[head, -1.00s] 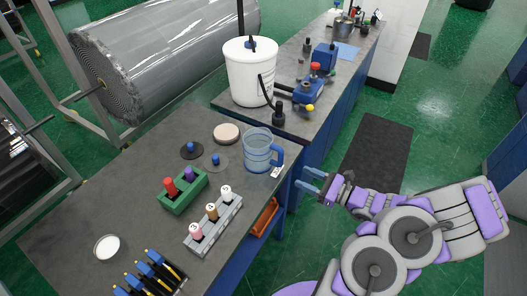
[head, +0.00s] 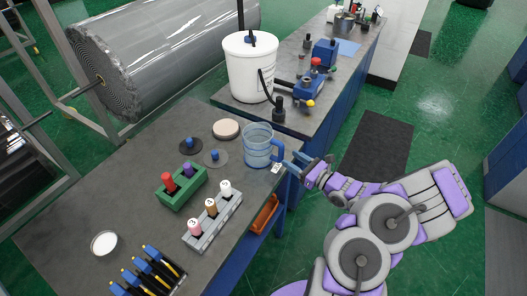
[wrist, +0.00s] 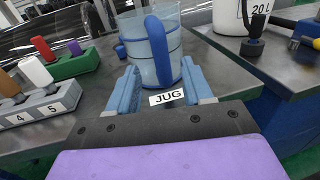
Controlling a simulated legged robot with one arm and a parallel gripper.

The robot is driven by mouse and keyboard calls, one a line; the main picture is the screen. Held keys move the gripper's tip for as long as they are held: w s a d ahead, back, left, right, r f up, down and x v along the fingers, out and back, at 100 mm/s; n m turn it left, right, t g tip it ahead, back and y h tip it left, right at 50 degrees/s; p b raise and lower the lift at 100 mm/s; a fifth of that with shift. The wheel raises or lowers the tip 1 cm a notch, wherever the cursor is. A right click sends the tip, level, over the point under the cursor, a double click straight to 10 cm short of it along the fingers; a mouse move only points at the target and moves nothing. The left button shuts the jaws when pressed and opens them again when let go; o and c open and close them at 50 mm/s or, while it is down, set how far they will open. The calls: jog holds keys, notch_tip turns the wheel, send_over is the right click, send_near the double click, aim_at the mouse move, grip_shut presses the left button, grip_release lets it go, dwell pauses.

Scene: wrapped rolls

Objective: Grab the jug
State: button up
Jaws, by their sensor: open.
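The jug (head: 257,146) is a clear blue-tinted vessel with a blue handle. It stands upright at the right edge of the near table, and its handle faces my gripper. My gripper (head: 293,165) is open beside the handle at the table edge. In the wrist view, the jug (wrist: 134,48) stands just ahead. Its blue handle (wrist: 157,50) lines up between the two blue fingers of my gripper (wrist: 160,90). I cannot tell whether the handle's lower part is inside the fingers. A white JUG label (wrist: 167,97) lies on the table edge below it.
A white bucket (head: 250,68) with a dark hose stands behind on the far bench. A pale round disc (head: 226,129) lies nearby. Green floor is open at right.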

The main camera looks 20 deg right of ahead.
aim_at(283, 154)
jog(key=x, duration=0.2)
jog(key=b+x, duration=0.1)
jog(key=x, duration=0.2)
jog(key=shift+w+f+b, duration=0.2)
jog(key=shift+f+b, duration=0.05)
jog(key=shift+b, duration=0.05)
jog(key=shift+w+a+r, duration=0.1)
jog(key=shift+w, duration=0.3)
jog(key=shift+c, duration=0.4)
grip_shut()
